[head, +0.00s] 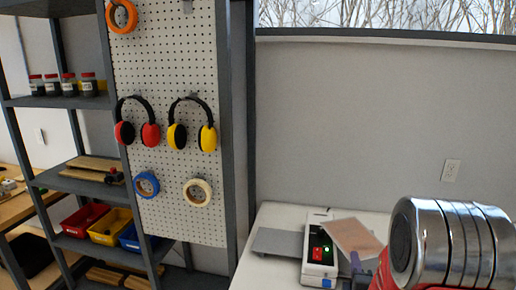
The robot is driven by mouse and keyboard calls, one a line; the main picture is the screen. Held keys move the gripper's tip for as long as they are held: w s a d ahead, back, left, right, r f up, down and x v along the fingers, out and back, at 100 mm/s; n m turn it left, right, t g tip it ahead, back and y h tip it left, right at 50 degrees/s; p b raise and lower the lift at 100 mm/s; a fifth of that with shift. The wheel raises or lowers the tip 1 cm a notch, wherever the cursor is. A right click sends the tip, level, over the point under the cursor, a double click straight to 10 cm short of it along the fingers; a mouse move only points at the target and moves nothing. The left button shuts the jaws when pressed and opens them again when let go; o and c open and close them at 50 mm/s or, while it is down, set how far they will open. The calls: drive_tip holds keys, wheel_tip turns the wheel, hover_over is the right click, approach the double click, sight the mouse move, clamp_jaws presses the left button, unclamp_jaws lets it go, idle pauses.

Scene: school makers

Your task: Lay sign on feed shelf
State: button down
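The sign (354,237), a thin brownish sheet with a pale edge, is tilted and overlaps the right side of a white machine. My gripper (357,266) shows only as a small dark purple part at the sign's near edge, beside my silver and red arm. It appears shut on that edge, though the fingers are mostly hidden. The feed shelf seems to be the flat grey plate (277,243) at the left side of the white machine (318,258). The plate is bare. The sign is to its right, apart from it.
The machine has a red panel and a lit green light, and stands on a white table (285,215). A pegboard (175,90) with earmuffs and tape rolls stands left of the table. Shelving (75,180) with jars and bins is further left. My arm hides the table's right part.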

drive_tip(key=w+a+r+n+y, duration=0.1)
drive_tip(key=a+y, duration=0.3)
drive_tip(key=a, duration=1)
drive_tip(key=shift+w+r+n+t, duration=0.2)
drive_tip(key=shift+r+n+t, duration=0.15)
drive_tip(key=shift+n, duration=0.45)
drive_tip(key=shift+s, duration=0.1)
